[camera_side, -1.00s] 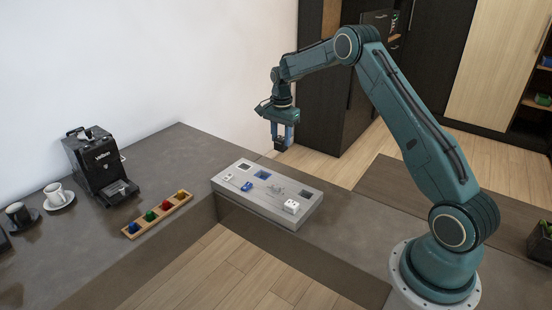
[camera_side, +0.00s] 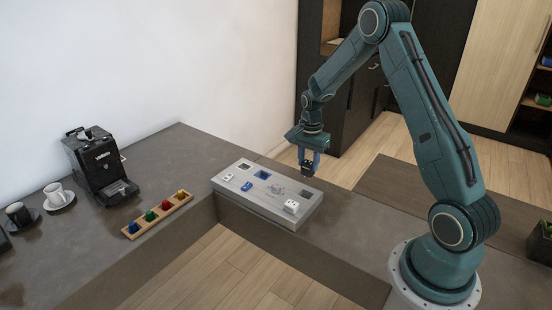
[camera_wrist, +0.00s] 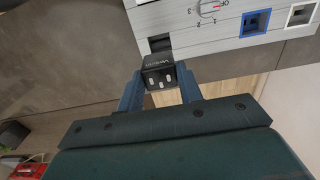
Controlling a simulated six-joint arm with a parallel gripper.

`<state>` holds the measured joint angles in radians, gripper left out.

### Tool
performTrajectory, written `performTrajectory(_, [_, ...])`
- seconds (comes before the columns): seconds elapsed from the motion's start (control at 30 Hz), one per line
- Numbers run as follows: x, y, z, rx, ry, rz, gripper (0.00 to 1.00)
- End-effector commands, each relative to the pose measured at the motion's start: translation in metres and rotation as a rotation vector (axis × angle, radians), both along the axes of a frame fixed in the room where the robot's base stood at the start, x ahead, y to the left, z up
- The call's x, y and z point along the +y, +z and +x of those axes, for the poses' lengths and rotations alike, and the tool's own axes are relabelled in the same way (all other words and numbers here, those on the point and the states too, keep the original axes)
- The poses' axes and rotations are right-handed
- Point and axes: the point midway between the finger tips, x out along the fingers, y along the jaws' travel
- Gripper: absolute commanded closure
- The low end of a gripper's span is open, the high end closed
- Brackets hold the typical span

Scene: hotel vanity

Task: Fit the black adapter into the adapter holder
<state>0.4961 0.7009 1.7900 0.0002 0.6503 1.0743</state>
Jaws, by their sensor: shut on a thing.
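My gripper (camera_side: 310,168) is shut on the black adapter (camera_side: 307,168), which hangs between the fingers above the right far end of the adapter holder. In the wrist view, the black adapter (camera_wrist: 159,72) shows its pale slots and sits between the blue fingertips of my gripper (camera_wrist: 160,85). The adapter holder (camera_side: 262,218) is a grey panel block on the counter; it also shows in the wrist view (camera_wrist: 195,35). Its dark recess (camera_wrist: 160,43) lies just beyond the adapter in that view, partly covered by it. The adapter is apart from the recess.
The holder also has a blue-framed recess (camera_wrist: 256,21) and a white-framed recess (camera_wrist: 298,15). A blue adapter (camera_side: 247,186) and white ones (camera_side: 291,206) sit along its near side. A coffee machine (camera_side: 95,163), cups and a wooden peg strip (camera_side: 158,214) stand left.

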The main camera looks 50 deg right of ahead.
Motion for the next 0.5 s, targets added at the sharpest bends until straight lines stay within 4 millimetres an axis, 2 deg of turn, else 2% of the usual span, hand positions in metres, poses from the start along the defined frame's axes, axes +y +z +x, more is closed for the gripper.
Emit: performTrajectory(0.5, [0.0000,-0.0065,0.0002,0.001,0.000,0.001,0.87])
